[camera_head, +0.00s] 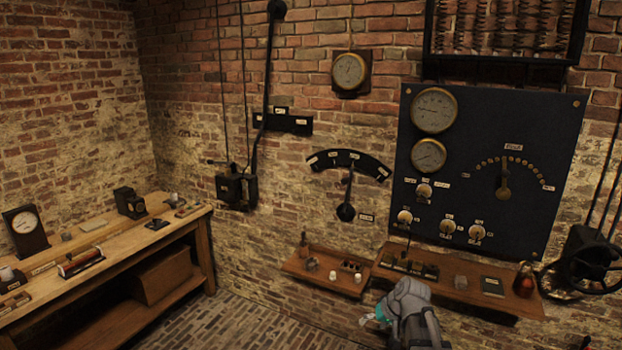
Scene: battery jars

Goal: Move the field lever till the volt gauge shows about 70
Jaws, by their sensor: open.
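The dark panel (485,255) on the brick wall carries an arc of brass contacts with a lever (504,181) pivoted below it. The lever stands about upright, under a label that seems to read "Field". Two round brass-rimmed gauges sit at the panel's upper left, a large one (434,110) and a smaller one (429,155). I cannot tell which is the volt gauge, and their readings are too small to make out. My gripper (372,317) is low in the picture, below the shelves and well apart from the lever. It is open; its fingers are small and partly hidden.
Wooden shelves (460,284) with small items and a reddish bottle (524,279) jut out below the panel. A black handwheel (590,262) is at the right. Another lever (347,190) with an arc plate is left of the panel. A workbench (130,245) stands at the left.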

